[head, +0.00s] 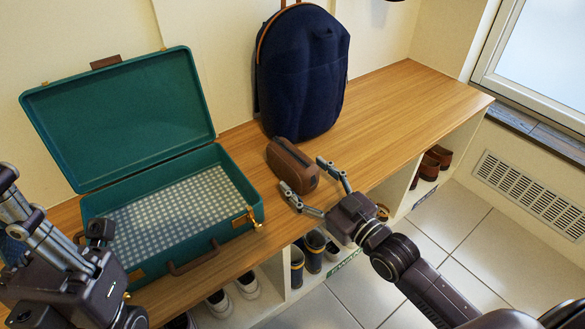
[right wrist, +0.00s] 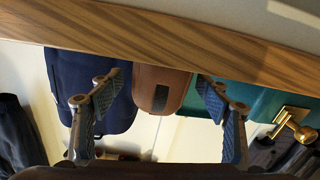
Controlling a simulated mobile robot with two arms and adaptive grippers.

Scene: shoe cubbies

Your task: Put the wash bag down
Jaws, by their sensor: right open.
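The brown wash bag (head: 291,167) rests on the wooden bench top, just in front of the dark blue backpack and right of the green suitcase. My right gripper (head: 304,176) is open, its two fingers spread at the near end of the bag. In the right wrist view the wash bag (right wrist: 160,88) shows beyond and between the open fingers (right wrist: 155,88), with a gap on both sides. My left gripper (head: 100,235) is at the lower left, partly cut off, and its jaws cannot be made out.
The open green suitcase (head: 225,160) with a checked lining stands on the bench (head: 400,100). The backpack (head: 300,75) leans on the wall. Shoes and boots (head: 314,250) sit in the cubbies below. The bench's right part is clear.

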